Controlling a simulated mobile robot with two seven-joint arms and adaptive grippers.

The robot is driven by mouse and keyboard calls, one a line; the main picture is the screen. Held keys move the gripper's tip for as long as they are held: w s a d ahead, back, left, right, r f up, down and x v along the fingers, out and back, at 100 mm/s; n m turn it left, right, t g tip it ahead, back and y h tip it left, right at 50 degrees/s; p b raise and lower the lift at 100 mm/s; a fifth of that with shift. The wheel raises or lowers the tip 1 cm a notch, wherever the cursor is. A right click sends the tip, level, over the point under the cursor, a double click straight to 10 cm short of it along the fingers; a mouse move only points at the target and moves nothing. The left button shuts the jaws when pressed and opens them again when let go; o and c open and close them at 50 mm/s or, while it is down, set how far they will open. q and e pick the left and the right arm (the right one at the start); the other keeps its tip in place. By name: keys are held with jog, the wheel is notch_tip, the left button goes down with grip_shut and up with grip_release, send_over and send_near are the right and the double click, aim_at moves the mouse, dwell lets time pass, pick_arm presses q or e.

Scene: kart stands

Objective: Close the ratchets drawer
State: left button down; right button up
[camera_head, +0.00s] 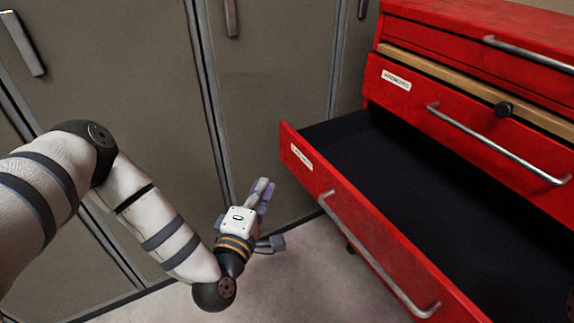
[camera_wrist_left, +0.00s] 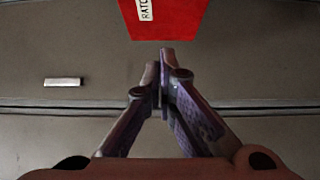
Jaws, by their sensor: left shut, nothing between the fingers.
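The ratchets drawer (camera_head: 350,230) is the low red drawer, pulled far out of the red cabinet, with a dark, empty-looking inside. It has a white label and a long metal handle (camera_head: 375,255). In the left wrist view a red panel (camera_wrist_left: 163,18) with a label partly reading "RATC" shows beyond the fingertips. My left gripper (camera_head: 266,190) is shut and empty, left of the drawer's front near its labelled end. Its fingers (camera_wrist_left: 160,75) meet in the left wrist view, apart from the red panel in the picture. My right gripper is not in view.
Grey-brown lockers (camera_head: 275,80) stand behind my left arm. Bare floor (camera_head: 290,290) lies in front of the open drawer.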

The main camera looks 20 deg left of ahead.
pick_arm(q)
jog(key=shift+w+d, duration=0.3)
jog(key=shift+w, duration=1.1)
jog(key=shift+w+d, duration=0.35)
jog(key=shift+w, duration=1.1)
jog(key=shift+w+d, duration=0.3)
jog(key=shift+w, duration=1.1)
jog(key=shift+f, duration=0.1)
